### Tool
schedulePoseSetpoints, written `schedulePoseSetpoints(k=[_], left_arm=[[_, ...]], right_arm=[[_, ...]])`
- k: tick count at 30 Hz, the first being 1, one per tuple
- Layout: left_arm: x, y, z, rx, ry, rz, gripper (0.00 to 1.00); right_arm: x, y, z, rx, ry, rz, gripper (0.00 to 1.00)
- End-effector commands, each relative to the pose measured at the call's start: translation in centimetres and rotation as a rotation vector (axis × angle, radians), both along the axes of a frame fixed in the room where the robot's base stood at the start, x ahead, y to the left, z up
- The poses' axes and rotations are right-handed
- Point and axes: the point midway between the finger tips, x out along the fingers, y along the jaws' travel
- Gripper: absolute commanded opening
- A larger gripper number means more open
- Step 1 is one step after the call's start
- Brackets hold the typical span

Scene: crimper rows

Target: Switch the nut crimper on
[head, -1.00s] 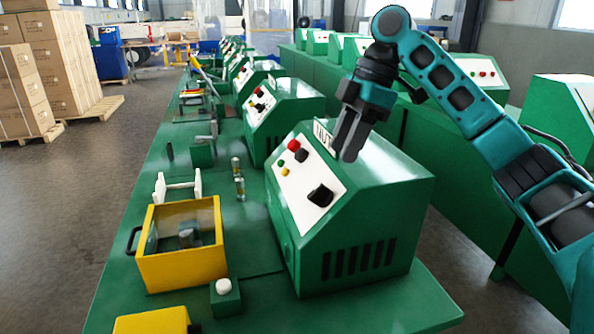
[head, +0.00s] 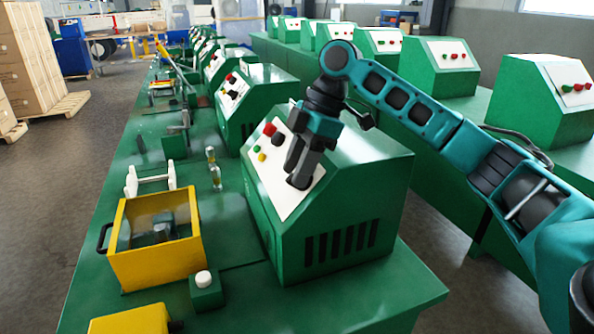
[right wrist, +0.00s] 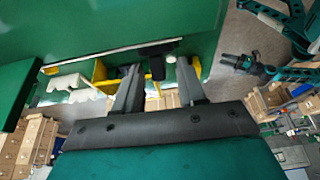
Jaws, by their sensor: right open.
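The nut crimper is the nearest green machine (head: 345,200), with a white sloped panel (head: 262,172). A label ending in "UT" showed on its top in the earlier head view. The panel carries red, green and yellow buttons (head: 262,149). My right gripper (head: 299,182) is over the panel's lower right part, pointing down, and hides the black knob there. In the right wrist view its two fingers (right wrist: 158,78) are apart, with a dark shape (right wrist: 152,50), likely the knob, just beyond them. Contact cannot be told. My left gripper (right wrist: 240,63) appears small in that view.
More green machines line up behind. A second bench row (head: 455,110) runs on the right.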

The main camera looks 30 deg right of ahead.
Motion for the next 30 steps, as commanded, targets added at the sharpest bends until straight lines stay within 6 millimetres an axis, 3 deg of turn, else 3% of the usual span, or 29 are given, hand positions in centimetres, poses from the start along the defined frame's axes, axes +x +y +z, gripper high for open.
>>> schedulePoseSetpoints(k=[11, 24, 30], left_arm=[[0.66, -0.01, 0.33, 0.000, -0.015, 0.000, 0.38], [0.39, 0.01, 0.20, 0.000, -0.010, -0.001, 0.38], [0.21, 0.02, 0.12, 0.000, -0.006, 0.000, 0.38]], right_arm=[[0.04, 0.28, -0.65, 0.000, 0.001, 0.000, 0.40], [0.04, 0.27, -0.61, 0.000, 0.001, 0.000, 0.00], [0.03, 0.27, -0.60, 0.000, 0.000, 0.000, 0.00]])
